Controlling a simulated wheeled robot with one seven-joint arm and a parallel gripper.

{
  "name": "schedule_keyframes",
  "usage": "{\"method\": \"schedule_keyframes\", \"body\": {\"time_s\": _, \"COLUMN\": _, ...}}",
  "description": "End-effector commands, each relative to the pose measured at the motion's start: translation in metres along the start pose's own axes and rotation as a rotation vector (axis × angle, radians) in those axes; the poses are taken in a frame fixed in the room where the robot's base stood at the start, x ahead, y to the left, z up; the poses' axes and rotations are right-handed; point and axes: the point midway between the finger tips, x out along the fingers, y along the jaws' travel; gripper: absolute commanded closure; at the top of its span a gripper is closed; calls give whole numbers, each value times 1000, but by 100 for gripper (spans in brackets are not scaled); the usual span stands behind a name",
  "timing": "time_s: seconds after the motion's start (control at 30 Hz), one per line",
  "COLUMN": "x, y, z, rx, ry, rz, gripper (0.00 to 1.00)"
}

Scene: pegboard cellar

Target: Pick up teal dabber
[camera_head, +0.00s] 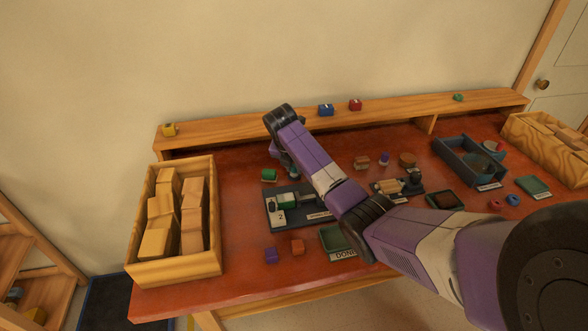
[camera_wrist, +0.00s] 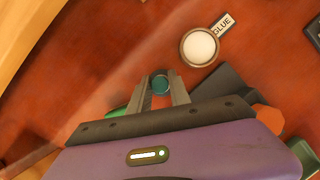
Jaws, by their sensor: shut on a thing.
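The teal dabber (camera_wrist: 160,85) shows as a small round teal top between my fingertips in the wrist view. My gripper (camera_wrist: 161,79) is shut on it, with one finger on each side. The lower part of the dabber is hidden, so I cannot tell whether it touches the table. In the head view my gripper reaches down over the back of the red-brown table, behind a dark tray (camera_head: 275,222); the dabber cannot be made out there.
A round dish of white glue (camera_wrist: 199,46) lies close to my gripper. A green item (camera_head: 268,174) is near it too. A wooden crate of blocks (camera_head: 147,268) stands left. A raised wooden ledge (camera_head: 230,128) runs along the back. A blue-grey open box (camera_head: 455,158) stands right.

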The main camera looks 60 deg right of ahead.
Motion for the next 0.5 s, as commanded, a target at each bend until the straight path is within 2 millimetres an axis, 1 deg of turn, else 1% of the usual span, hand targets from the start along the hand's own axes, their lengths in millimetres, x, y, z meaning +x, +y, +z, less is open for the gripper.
{"method": "schedule_keyframes", "body": {"time_s": 0.13, "x": -12, "y": 0, "z": 6, "rx": 1, "ry": -2, "rz": 1, "gripper": 100}}
{"method": "schedule_keyframes", "body": {"time_s": 0.27, "x": -33, "y": 0, "z": 15, "rx": 2, "ry": -4, "rz": 3, "gripper": 100}}
{"method": "schedule_keyframes", "body": {"time_s": 0.37, "x": -56, "y": 0, "z": 25, "rx": 2, "ry": -5, "rz": 4, "gripper": 100}}
{"method": "schedule_keyframes", "body": {"time_s": 0.5, "x": -94, "y": 0, "z": 41, "rx": 1, "ry": -6, "rz": 4, "gripper": 100}}
